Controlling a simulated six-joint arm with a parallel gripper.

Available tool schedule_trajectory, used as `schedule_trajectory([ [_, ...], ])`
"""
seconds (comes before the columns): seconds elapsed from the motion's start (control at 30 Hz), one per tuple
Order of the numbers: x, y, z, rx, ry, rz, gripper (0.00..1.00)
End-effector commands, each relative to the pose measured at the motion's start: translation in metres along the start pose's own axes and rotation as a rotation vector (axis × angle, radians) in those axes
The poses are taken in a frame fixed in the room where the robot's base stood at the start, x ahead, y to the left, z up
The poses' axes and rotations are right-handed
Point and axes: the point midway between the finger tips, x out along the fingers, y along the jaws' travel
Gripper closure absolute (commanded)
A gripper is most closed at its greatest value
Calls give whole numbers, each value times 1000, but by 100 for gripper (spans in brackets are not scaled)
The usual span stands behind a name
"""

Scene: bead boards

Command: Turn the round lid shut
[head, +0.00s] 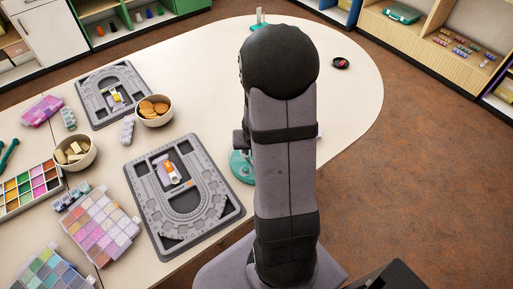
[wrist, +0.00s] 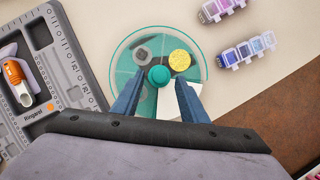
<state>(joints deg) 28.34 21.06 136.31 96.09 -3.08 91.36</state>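The round lid (wrist: 127,72) is a clear and teal disc with a green knob (wrist: 158,76) at its centre, seen from above in the wrist view. A yellow round patch (wrist: 180,60) and a grey one show at it, with a pale wedge near the right finger. In the head view the teal round box (head: 241,166) is mostly hidden behind my arm. My gripper (wrist: 159,80) is over the lid, its two blue fingers apart on either side of the knob, with a gap showing on each side. I cannot tell its height above the lid.
A grey bead board (head: 226,215) with an orange-and-white scoop (wrist: 17,82) lies left of the lid. Small bead boxes (wrist: 248,50) lie at the right in the wrist view. Two bowls and bead trays fill the table's left. The table's right end is mostly clear, with a dark dish (head: 340,63).

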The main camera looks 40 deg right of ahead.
Motion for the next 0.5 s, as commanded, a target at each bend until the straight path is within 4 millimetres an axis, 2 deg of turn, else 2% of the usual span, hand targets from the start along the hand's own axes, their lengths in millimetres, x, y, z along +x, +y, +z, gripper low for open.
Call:
schedule_trajectory([
  [0.03,-13,0,3,0,-2,0,60],
  [0.2,-34,0,3,-1,-2,0,60],
  [0.5,-52,0,1,0,-2,0,60],
])
